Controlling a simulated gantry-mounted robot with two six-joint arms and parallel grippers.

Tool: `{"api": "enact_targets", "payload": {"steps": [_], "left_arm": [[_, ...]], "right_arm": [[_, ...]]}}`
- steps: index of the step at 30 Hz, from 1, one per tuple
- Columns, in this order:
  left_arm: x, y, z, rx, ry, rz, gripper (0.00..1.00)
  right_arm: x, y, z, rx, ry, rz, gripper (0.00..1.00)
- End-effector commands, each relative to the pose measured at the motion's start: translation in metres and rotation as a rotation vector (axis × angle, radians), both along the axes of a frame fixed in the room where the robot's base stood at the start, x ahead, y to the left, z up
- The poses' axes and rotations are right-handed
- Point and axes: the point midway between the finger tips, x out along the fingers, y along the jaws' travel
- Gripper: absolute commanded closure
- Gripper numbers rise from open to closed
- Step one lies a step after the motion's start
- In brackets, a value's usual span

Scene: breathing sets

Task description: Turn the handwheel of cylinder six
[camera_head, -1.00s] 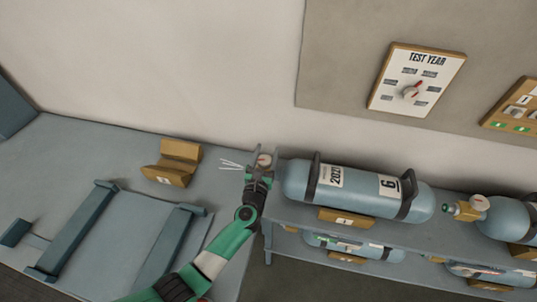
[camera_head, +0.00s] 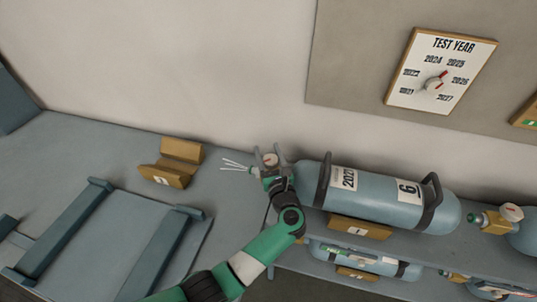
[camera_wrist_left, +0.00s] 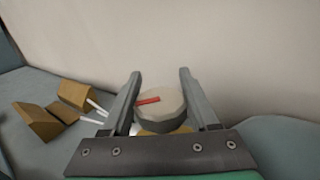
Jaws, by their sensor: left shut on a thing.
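Cylinder six (camera_head: 385,195) is a blue-grey cylinder with dark bands, labelled 6 and 2027, lying on its side on the upper shelf. Its valve end points left. The handwheel (camera_head: 269,159) is a pale round knob above that end; in the left wrist view the handwheel (camera_wrist_left: 160,107) shows a red mark pointing left. My left gripper (camera_head: 268,153) is at the handwheel, with one finger on each side of it. In the left wrist view the left gripper's fingers (camera_wrist_left: 159,82) flank the knob closely. The valve body below is mostly hidden. My right gripper is not in view.
A wooden cradle (camera_head: 173,163) stands on the bench at left, near a blue rack (camera_head: 65,232). Another cylinder (camera_head: 524,237) lies at the right, and more lie on the lower shelf. A TEST YEAR dial board (camera_head: 441,70) hangs on the wall above.

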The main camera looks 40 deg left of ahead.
Motion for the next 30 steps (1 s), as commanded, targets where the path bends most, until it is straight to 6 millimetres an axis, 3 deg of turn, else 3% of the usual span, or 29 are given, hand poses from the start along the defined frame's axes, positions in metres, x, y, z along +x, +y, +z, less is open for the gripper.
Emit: {"api": "enact_targets", "payload": {"steps": [8,9,13,23,30], "left_arm": [[0.0,0.0,-0.001,-0.001,0.003,0.0,0.95],[0.0,0.0,-0.001,-0.001,0.003,0.0,0.33],[0.0,0.0,-0.001,0.0,0.001,-0.001,0.1],[-0.001,-0.002,0.0,0.0,0.001,-0.001,0.1],[-0.021,-0.039,0.001,0.0,0.002,-0.005,0.1]], "right_arm": [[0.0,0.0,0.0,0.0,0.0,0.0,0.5],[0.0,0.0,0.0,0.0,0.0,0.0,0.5],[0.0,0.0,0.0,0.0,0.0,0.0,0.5],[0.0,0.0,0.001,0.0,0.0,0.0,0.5],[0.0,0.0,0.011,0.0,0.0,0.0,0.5]]}}
